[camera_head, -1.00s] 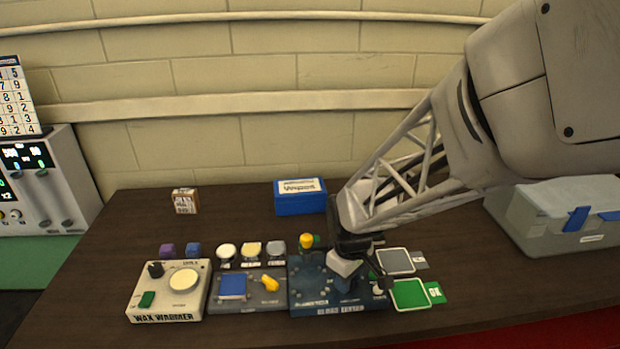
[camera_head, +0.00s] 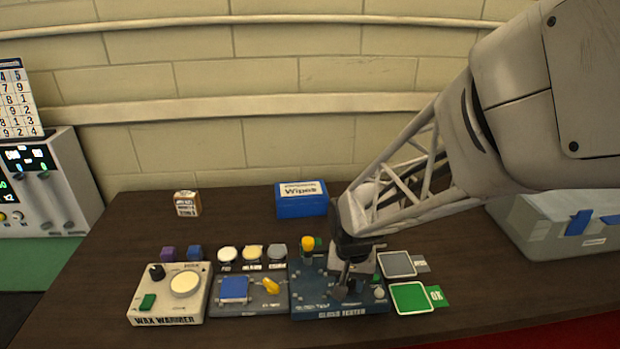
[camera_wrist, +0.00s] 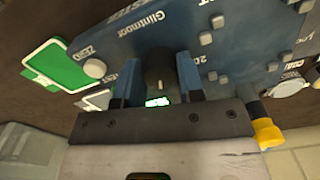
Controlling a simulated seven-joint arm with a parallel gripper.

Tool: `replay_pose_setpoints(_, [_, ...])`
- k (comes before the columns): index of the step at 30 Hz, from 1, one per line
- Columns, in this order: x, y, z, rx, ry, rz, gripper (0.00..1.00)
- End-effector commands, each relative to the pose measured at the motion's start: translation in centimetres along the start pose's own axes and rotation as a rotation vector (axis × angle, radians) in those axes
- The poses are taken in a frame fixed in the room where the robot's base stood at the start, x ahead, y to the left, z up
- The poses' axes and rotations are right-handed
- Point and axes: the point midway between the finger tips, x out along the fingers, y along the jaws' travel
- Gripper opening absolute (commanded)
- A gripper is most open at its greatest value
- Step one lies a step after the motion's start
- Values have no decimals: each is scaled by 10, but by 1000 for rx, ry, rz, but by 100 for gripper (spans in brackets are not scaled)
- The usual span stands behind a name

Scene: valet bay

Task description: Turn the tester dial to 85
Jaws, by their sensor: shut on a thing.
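The gloss tester (camera_head: 310,299) is a dark blue box on the table, labelled "Gloss Tester" in the head view. It also fills the upper part of the wrist view (camera_wrist: 235,45), upside down. Its dark grey dial (camera_wrist: 160,72) sits between the two blue fingers of my gripper (camera_wrist: 160,88), which is shut on it. A small lit green display (camera_wrist: 157,101) shows just below the dial, but its digits are too small to read. In the head view my gripper (camera_head: 342,288) reaches down onto the tester and hides the dial and its scale.
A yellow knob (camera_head: 308,243) stands at the tester's back left. Left are a blue-pad plate (camera_head: 248,305) and the wax warmer (camera_head: 190,308). Right are grey (camera_head: 397,264) and green (camera_head: 411,297) cards. A blue wipes box (camera_head: 301,207) and a grey case (camera_head: 548,240) stand farther back.

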Motion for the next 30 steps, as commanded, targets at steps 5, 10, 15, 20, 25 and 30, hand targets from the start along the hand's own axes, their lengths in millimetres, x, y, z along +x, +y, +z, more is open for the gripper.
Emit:
replay_pose_setpoints(5, [0,0,0,167,1,-1,11])
replay_pose_setpoints(10, [0,0,0,323,1,-1,11])
replay_pose_setpoints(15, [0,0,0,457,1,-1,11])
replay_pose_setpoints(20, [0,0,0,547,1,-1,11])
replay_pose_setpoints(25, [0,0,0,601,1,-1,11])
replay_pose_setpoints(30, [0,0,0,619,1,-1,11])
